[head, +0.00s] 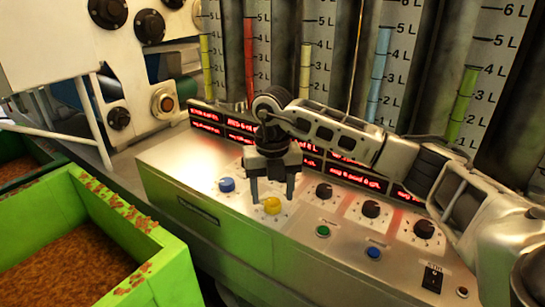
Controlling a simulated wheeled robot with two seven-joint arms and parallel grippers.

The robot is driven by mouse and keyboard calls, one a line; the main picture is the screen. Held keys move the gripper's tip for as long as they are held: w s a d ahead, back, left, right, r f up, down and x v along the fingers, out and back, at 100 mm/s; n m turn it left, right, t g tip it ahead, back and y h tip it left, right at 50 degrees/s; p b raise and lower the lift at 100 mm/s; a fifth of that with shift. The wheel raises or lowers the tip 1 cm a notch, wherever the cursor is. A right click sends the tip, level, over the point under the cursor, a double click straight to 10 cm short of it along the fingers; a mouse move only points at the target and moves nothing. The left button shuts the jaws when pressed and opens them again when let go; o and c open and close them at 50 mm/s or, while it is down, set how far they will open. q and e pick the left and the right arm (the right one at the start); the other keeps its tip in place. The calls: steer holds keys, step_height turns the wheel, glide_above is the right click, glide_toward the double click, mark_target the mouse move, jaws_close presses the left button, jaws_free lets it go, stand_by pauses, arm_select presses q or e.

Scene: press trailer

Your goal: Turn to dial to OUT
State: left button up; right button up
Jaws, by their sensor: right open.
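A sloped metal control panel (160,155) carries a row of dials. A yellow dial (272,206) sits directly below my right gripper (272,200). The gripper points down with its two fingers apart, one at each side of the yellow dial in the picture; I cannot tell whether they touch it. A blue dial (227,185) is to its left. Black dials (324,191), (371,209) and (424,229) run to its right. The markings around the dials are too small to read, so I cannot make out OUT. My left gripper is not in view.
A green button (323,231), a blue button (374,253) and a black switch (432,278) are along the panel's front. Red displays (207,117) and level gauges (250,60) stand behind. A green bin (125,215) of brown material is at the lower left.

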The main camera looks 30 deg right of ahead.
mark_target(273, 201)
arm_select(q)
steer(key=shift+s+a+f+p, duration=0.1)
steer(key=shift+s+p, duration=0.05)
steer(key=shift+p, duration=0.3)
arm_select(e)
step_height(273, 201, up, 14)
